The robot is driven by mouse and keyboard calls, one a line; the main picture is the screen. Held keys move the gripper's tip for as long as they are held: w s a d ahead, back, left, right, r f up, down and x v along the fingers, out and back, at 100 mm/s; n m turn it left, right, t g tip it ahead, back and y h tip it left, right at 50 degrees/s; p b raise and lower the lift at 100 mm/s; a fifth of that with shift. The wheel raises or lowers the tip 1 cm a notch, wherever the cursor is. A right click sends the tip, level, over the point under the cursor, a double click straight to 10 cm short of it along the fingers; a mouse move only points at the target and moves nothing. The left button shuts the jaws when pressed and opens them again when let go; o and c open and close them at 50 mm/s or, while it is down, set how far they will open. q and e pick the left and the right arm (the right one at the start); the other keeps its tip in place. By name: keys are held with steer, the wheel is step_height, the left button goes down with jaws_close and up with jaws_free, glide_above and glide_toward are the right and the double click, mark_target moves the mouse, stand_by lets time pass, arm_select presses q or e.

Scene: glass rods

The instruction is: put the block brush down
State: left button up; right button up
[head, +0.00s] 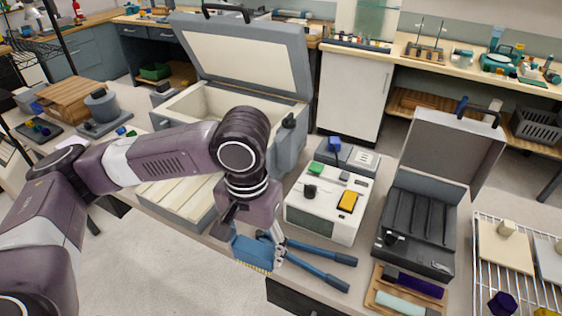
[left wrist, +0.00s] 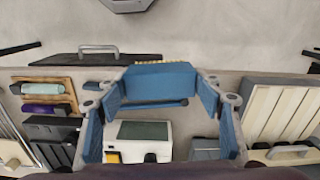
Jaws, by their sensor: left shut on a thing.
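The block brush (head: 252,251) is a blue block with a fringe of yellow bristles along its lower edge in the head view. My left gripper (head: 258,236) is shut on it, and the brush appears over the front edge of the counter. In the left wrist view the brush (left wrist: 160,84) lies between the two fingertips of my left gripper (left wrist: 160,90), with the bristles on the far side. I cannot tell its exact height above the counter. My right gripper is not in view.
An open grey case (head: 415,240), a wooden tray (head: 376,297) and a wire rack (head: 477,232) are to the right. A large open chest (head: 290,140) stands behind my arm.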

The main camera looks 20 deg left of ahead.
arm_select(q)
steer(key=w+a+r+p, duration=0.1)
steer(key=w+a+r, duration=0.3)
steer(key=w+a, duration=0.3)
steer(key=w+a+r+p, duration=0.1)
steer(key=w+a+r, duration=0.45)
steer(key=w, duration=0.25)
steer(key=shift+m, duration=0.5)
steer(key=shift+s+a+f+p, duration=0.15)
steer(key=shift+f+p, duration=0.15)
steer(key=shift+f, duration=3.1)
steer(key=shift+w+a+f+p, duration=0.1)
steer(key=shift+a+f+p, duration=0.15)
steer(key=shift+f, duration=3.2)
steer(key=shift+s+a+f+p, duration=0.1)
steer(key=shift+f+p, duration=0.25)
steer(key=shift+f, duration=3.05)
steer(key=o, duration=0.8)
steer(key=shift+f, duration=0.1)
steer(key=shift+o, duration=1)
